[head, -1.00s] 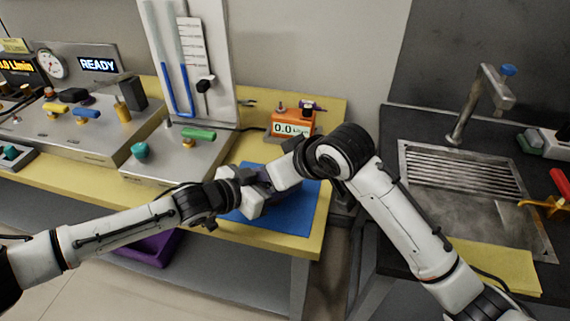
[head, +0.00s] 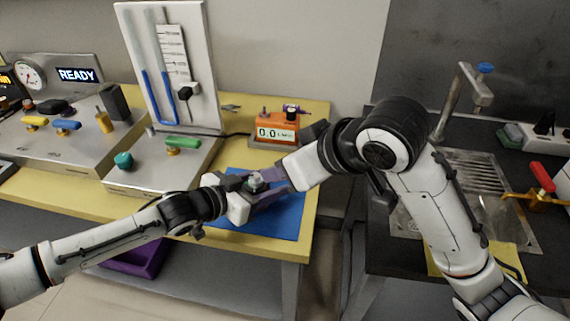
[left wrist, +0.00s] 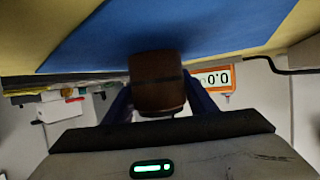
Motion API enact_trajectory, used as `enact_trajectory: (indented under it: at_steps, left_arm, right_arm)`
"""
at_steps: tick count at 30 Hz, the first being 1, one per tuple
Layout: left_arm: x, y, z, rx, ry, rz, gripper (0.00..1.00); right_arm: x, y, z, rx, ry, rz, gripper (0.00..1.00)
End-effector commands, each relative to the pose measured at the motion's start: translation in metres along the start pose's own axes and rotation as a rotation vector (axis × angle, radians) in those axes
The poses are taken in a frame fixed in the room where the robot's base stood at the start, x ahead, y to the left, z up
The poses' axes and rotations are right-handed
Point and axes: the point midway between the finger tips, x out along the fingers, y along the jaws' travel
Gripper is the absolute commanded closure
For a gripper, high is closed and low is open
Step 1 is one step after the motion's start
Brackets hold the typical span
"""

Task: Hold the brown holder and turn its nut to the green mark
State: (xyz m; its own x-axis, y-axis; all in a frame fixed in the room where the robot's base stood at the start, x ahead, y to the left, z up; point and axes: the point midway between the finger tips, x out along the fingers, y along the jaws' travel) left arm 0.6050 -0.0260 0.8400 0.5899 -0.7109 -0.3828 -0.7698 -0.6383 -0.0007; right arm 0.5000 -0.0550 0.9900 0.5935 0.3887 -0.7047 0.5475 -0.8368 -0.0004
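The brown holder (left wrist: 157,84) sits between my left gripper's bluish fingers (left wrist: 157,100) in the left wrist view, and they appear closed on its sides. In the head view my left gripper (head: 252,190) is over the blue mat, with a small grey metallic part (head: 255,181), likely the nut, showing on top at its fingers. My right gripper (head: 273,179) comes in from the right, its purple finger close beside that grey part. The fingers overlap, so its opening and any contact are unclear. I cannot make out a green mark on the holder.
The blue mat (head: 285,222) lies on the yellow bench top (head: 312,190). An orange meter (head: 277,130) reading 0.0 stands behind. A panel with a blue tube (head: 170,65) and a valve box (head: 160,165) are to the left. A sink (head: 470,190) is on the right.

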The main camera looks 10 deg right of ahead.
Motion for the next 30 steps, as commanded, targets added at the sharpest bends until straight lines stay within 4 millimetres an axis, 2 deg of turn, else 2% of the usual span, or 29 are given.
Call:
enact_trajectory:
  at_steps: [1,3,14,17,24,30]
  left_arm:
    - [0.000,0.000,0.001,0.000,-0.001,0.000,0.40]
    - [0.000,0.000,0.000,0.000,-0.001,0.000,0.33]
    - [-0.006,-0.001,0.001,-0.001,0.000,0.000,0.33]
    - [-0.019,-0.001,0.001,-0.001,0.000,0.000,0.33]
    - [-0.070,-0.001,0.001,-0.001,-0.001,-0.002,0.33]
    - [-0.105,-0.001,0.001,0.000,-0.001,-0.002,0.33]
  right_arm:
    - [0.000,0.000,0.000,0.000,0.000,0.000,0.66]
    - [0.000,0.000,0.000,0.000,0.000,0.000,0.66]
    - [0.000,0.000,0.000,0.000,0.000,0.000,0.66]
    - [0.000,0.000,0.000,0.000,0.000,0.000,0.66]
    - [0.000,0.000,0.000,0.000,0.000,0.000,0.66]
    - [0.000,0.000,0.000,0.000,0.000,0.000,0.66]
